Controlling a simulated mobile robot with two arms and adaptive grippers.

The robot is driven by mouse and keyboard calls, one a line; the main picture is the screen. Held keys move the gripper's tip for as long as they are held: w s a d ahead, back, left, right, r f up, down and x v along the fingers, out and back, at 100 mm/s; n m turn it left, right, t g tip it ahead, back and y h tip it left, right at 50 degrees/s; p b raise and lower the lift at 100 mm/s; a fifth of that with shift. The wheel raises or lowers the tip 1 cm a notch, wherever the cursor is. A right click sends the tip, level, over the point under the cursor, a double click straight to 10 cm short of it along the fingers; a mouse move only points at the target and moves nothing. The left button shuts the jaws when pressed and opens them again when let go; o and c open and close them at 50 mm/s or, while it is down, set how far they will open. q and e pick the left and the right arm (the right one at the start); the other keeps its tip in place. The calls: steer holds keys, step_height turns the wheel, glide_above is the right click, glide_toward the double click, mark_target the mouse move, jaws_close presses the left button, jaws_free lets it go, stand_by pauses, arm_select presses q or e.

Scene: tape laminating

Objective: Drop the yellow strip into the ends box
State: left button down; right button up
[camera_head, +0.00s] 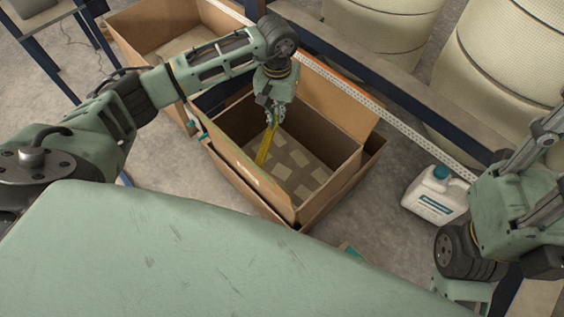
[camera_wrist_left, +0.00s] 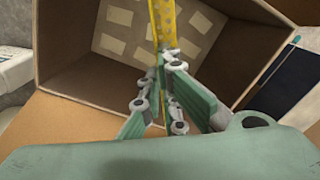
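A yellow strip (camera_head: 265,146) hangs down from my left gripper (camera_head: 274,116) over an open cardboard box (camera_head: 327,141) in the head view. In the left wrist view, the fingers of my left gripper (camera_wrist_left: 168,100) are closed around the yellow strip (camera_wrist_left: 164,22), which extends away toward the box floor. The cardboard box (camera_wrist_left: 75,65) has light square patches on its bottom. The strip's lower end is inside the box outline; I cannot tell whether it touches the floor. My right arm shows at the right edge of the head view, but its fingertips are not visible.
Another open cardboard box (camera_head: 150,22) stands behind at the upper left. A white jug (camera_head: 434,194) with a teal cap stands on the floor to the right. A perforated metal rail (camera_head: 385,121) runs behind the box, with large pale rolls (camera_head: 375,30) beyond it.

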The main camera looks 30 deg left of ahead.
arm_select(q)
steer(key=c, duration=1.9)
jaws_free()
steer(key=shift+o, duration=0.2)
step_height(320, 180, up, 12)
